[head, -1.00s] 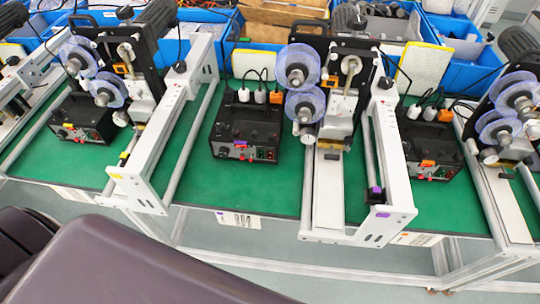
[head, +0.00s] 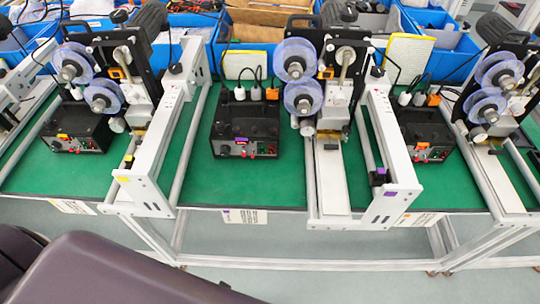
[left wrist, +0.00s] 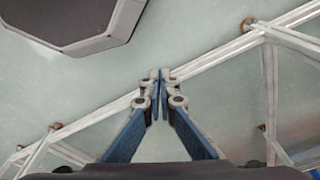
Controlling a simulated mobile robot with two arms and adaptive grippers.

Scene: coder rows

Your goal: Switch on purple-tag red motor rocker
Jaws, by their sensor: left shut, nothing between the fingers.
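The purple-tag control box (head: 246,128) is a black box on the green table, in the middle of the head view. Its purple tag (head: 241,141) sits on the upper front edge. Small red and green controls show low on its front panel, too small to tell which is the motor rocker or its position. My left gripper (left wrist: 159,74) shows in the left wrist view, shut and empty, over pale floor. No control box shows in that view. Neither gripper shows in the head view, and my right gripper is not in view.
Yellow-tag (head: 75,131) and orange-tag (head: 424,134) boxes stand left and right. Reel machines with white rail frames (head: 165,150) stand between them. A purple tag also marks a rail end (head: 390,193). Bare green table (head: 245,180) lies before the middle box. Pale table-frame bars cross the wrist view.

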